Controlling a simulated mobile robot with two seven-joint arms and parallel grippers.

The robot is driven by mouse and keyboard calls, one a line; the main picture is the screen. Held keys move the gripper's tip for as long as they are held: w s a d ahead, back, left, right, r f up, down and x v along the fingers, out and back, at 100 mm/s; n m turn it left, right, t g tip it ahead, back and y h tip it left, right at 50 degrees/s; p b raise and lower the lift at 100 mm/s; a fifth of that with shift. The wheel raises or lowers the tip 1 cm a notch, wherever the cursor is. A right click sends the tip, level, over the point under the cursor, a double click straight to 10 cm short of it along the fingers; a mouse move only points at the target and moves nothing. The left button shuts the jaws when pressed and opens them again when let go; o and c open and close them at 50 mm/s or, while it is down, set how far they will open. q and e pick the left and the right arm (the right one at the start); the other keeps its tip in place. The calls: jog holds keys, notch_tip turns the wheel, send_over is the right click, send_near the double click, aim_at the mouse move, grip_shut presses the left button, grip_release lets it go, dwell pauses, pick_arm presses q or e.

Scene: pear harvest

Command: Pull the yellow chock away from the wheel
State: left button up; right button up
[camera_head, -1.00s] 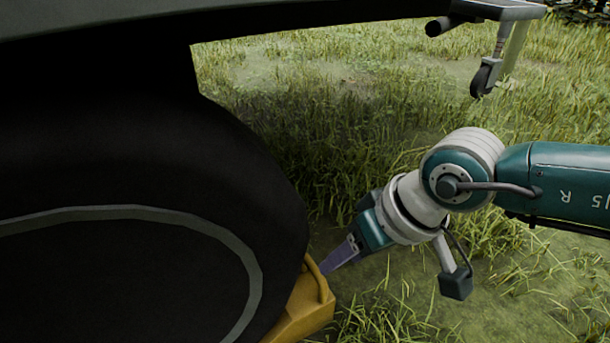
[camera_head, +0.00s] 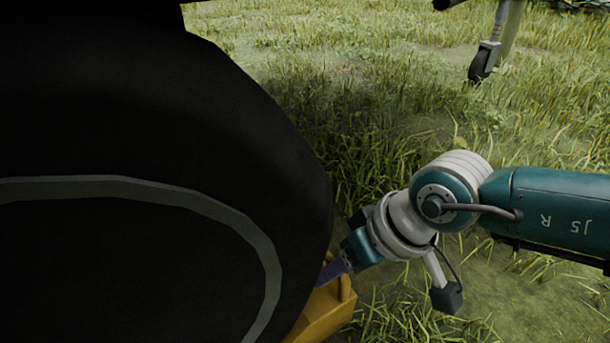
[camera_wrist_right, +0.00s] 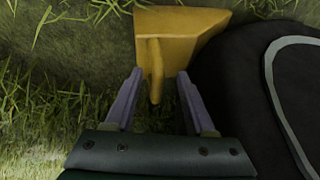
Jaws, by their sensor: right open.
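The yellow chock (camera_head: 325,312) sits on the ground against the lower right of the black wheel (camera_head: 255,140). In the right wrist view the chock (camera_wrist_right: 185,32) is at the top centre, and its handle bar (camera_wrist_right: 155,70) reaches down between my right gripper's fingers. My right gripper (camera_head: 328,272) is at the chock's handle in the head view. In the wrist view the right gripper (camera_wrist_right: 155,92) is open, with a purple finger on each side of the handle and gaps showing. The wheel (camera_wrist_right: 245,90) is just right of the fingers. My left gripper is not in view.
Grass (camera_head: 400,100) covers the ground to the right of the wheel. A small caster wheel on a post (camera_head: 482,62) stands at the back right. Ground to the right of the chock is open, with grass tufts only.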

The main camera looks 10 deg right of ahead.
jog(key=shift+f, duration=0.5)
jog(key=shift+d, duration=0.1)
jog(key=shift+c, duration=0.6)
grip_shut()
dwell(0.5)
